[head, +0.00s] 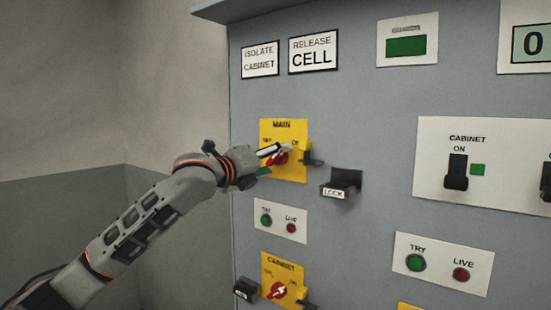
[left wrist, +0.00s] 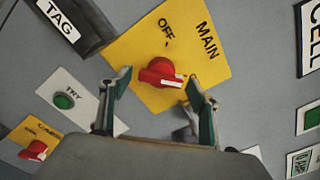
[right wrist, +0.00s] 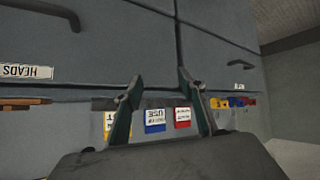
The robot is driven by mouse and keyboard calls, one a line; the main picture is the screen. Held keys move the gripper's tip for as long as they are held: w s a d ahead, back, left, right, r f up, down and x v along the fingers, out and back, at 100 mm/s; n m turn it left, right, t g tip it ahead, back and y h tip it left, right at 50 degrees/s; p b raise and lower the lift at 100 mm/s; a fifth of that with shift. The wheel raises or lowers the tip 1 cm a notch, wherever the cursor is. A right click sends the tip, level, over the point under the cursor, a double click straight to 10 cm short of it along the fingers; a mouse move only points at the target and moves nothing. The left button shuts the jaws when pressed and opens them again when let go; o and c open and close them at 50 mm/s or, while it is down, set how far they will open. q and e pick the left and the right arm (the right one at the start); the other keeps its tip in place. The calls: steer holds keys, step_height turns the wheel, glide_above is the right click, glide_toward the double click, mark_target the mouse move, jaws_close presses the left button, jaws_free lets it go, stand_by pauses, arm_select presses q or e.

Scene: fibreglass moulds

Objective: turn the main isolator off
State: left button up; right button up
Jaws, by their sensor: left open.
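The main isolator (head: 297,172) is a yellow plate marked MAIN with a red rotary knob (head: 282,158) on a grey cabinet face. My left gripper (head: 270,158) is in front of the knob and partly hides it in the head view. In the left wrist view, the red knob (left wrist: 160,72) shows between the two spread fingertips of my left gripper (left wrist: 158,78). The OFF label is visible above the knob there; the other label is hidden. Contact with the knob cannot be told. My right gripper (right wrist: 159,80) is open and empty, and shows only in its wrist view.
A black LOCK box (head: 342,184) juts out right of the main plate. A similar yellow cabinet isolator (head: 281,278) is below, with a TRY/LIVE plate (head: 280,219) between. The right wrist view shows a grey cabinet (right wrist: 215,30) with coloured tags (right wrist: 154,116).

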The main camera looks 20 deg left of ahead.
arm_select(q)
steer(key=shift+w+d, duration=0.2)
steer(key=shift+w, duration=0.35)
steer(key=c, duration=1.1)
